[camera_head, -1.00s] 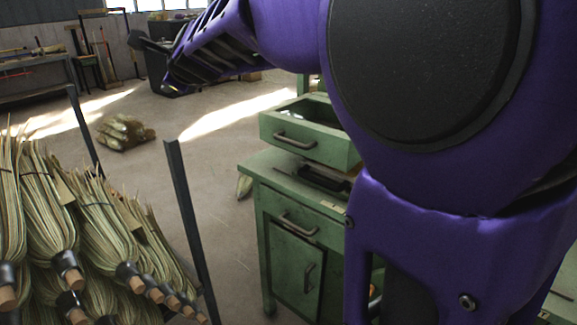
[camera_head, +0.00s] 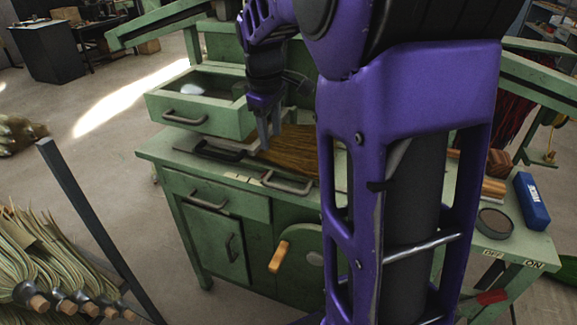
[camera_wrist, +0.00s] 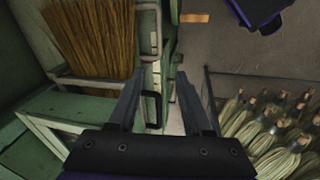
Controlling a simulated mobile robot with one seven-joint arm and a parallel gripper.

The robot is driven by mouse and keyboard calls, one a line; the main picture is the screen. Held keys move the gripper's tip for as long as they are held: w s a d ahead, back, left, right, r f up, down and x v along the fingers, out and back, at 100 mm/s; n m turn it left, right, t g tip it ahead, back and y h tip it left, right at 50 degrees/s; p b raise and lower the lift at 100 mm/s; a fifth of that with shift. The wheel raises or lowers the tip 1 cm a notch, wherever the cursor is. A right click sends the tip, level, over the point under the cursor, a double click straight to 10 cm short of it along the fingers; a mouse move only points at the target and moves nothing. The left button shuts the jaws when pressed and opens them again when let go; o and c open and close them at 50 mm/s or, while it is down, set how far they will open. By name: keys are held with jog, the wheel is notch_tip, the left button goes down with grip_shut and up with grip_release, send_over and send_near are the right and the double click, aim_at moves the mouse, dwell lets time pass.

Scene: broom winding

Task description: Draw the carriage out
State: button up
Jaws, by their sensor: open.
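A bundle of brown bristles (camera_head: 292,147) lies on the green machine's top, with a pale metal pull handle (camera_head: 286,184) at its front edge. I take this handled part to be the carriage; much of it is hidden behind my arm. In the wrist view the bristles (camera_wrist: 92,38) and the pale handle (camera_wrist: 157,28) show at upper left. My gripper (camera_head: 269,138) points down over the machine top, just left of the bristles. In the wrist view its fingers (camera_wrist: 160,76) are apart, with nothing clearly held between them. A black handle (camera_wrist: 152,107) shows near the left finger.
An open green drawer (camera_head: 206,118) juts out at left, close to my wrist. An orange crank handle (camera_head: 278,256) sticks out in front of the machine. A dark post (camera_head: 92,225) and broom heads (camera_head: 55,265) stand at left. A blue box (camera_head: 531,201) lies at right.

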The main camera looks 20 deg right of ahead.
jog(key=s+d+n, duration=0.1)
jog(key=d, duration=0.1)
jog(key=b, duration=0.2)
send_near(289, 188)
jog(key=x, duration=0.8)
jog(key=shift+f, duration=0.1)
grip_shut()
dwell(1.0)
